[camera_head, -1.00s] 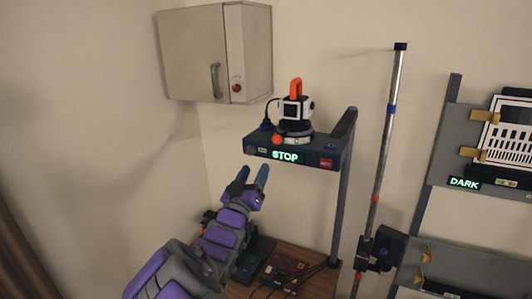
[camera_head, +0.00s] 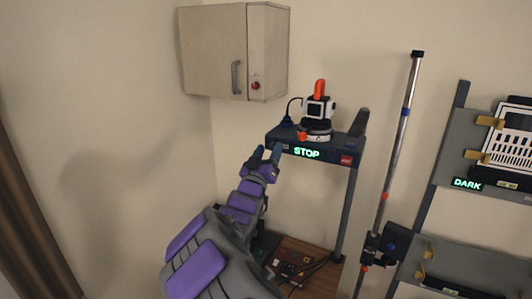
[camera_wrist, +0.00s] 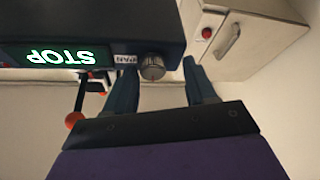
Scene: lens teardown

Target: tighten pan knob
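The pan knob (camera_wrist: 151,66) is a grey ridged knob on the front of the dark shelf, beside a "PAN" label (camera_wrist: 125,59), in the wrist view. In the head view my gripper's fingers cover the place of the knob. My gripper (camera_head: 267,152) has blue fingers and is at the shelf's left front end. In the wrist view my gripper (camera_wrist: 160,78) is open, with the knob showing in the gap between the fingers, nearer the left one. I cannot tell whether a finger touches it. The shelf (camera_head: 330,151) shows a green "STOP" display (camera_head: 307,153).
A black and white device (camera_head: 319,108) with an orange top stands on the shelf. A beige cabinet (camera_head: 213,52) hangs at upper left. A metal pole (camera_head: 396,140) and a rack (camera_head: 455,147) stand right. A wooden table (camera_head: 317,280) with small parts lies below.

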